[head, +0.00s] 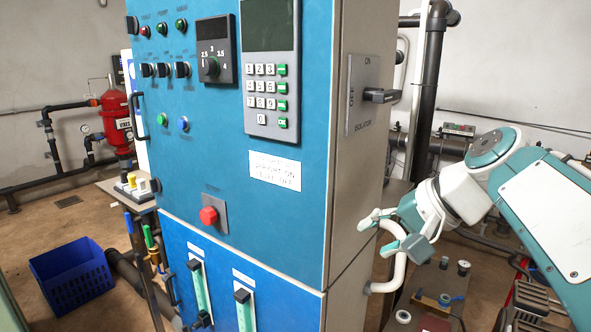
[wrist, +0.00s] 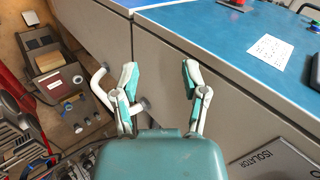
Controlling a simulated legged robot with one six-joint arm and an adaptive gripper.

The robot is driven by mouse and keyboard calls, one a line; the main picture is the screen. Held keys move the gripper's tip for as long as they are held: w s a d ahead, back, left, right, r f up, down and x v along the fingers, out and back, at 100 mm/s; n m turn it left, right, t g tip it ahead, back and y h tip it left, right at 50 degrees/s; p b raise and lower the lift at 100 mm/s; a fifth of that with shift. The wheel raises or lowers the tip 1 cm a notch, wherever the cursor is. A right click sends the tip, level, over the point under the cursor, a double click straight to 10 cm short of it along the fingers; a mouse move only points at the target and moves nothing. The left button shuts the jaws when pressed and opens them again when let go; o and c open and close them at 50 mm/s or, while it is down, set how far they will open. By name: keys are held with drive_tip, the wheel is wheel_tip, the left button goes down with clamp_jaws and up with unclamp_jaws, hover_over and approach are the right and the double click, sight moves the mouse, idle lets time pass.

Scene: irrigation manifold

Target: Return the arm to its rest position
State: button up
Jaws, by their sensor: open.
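My gripper (head: 388,232) is at the right side of the blue control cabinet (head: 265,185), in front of its grey side panel. In the wrist view my gripper (wrist: 160,85) shows two teal and white fingers spread apart with nothing between them. The fingers point along the grey side panel (wrist: 165,75). My arm reaches in from the right edge of the head view. A white bent handle (head: 392,270) on the cabinet's side is close to the fingers. It also shows left of the left finger in the wrist view (wrist: 98,92); I cannot tell whether they touch.
An isolator switch (head: 375,96) sticks out of the side panel above my gripper. A bench with fittings (head: 430,300) lies below. Dark pipes (head: 425,110) stand behind. A blue crate (head: 72,272) and a red filter tank (head: 115,120) are at the left.

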drive_tip(key=s+d+f+n+h, duration=0.3)
drive_tip(key=s+f+n+h, duration=0.2)
drive_tip(key=s+f, duration=0.9)
wheel_tip(320, 180, down, 4)
drive_tip(key=shift+s+r+h, duration=0.1)
drive_tip(key=shift+s+h, duration=0.25)
drive_tip(key=shift+h, duration=0.75)
